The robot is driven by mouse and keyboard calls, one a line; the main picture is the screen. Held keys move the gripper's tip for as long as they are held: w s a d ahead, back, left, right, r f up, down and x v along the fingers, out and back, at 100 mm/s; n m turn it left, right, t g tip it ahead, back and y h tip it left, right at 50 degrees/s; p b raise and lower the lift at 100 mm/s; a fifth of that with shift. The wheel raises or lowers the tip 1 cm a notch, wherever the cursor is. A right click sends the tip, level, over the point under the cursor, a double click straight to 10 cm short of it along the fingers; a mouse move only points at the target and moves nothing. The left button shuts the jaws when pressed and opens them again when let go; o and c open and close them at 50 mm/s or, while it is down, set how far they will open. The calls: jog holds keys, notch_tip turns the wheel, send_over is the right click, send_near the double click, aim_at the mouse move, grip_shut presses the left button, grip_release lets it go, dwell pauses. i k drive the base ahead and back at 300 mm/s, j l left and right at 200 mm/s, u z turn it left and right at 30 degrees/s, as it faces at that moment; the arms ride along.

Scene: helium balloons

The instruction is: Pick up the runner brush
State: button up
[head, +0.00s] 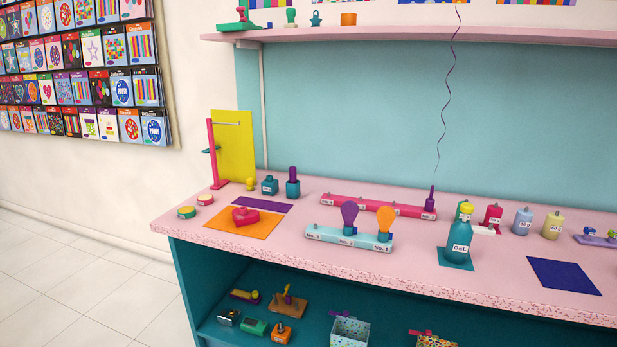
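I cannot tell for sure which thing is the runner brush; no brush shows clearly. On the teal lower shelf, a small purple-and-yellow piece (245,296) lies at the left, and an orange block with an upright yellow part (288,303) stands beside it. On the pink bench top, a dark teal bottle with a purple top (293,183) stands behind the purple mat, next to a shorter teal jar (270,185). At the far right, a lilac piece with blue parts (598,238) is partly cut by the picture edge. My gripper is not in view.
A dark blue mat (563,276) is bare. The tiled floor (80,290) at left is clear.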

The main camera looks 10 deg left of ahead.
aim_at(292, 168)
jog(key=i+u, duration=0.25)
jog(key=i, duration=0.2)
jog(key=i+l+u, duration=0.25)
jog(key=i, duration=0.15)
jog(key=i+l+u, duration=0.25)
jog(key=i, duration=0.2)
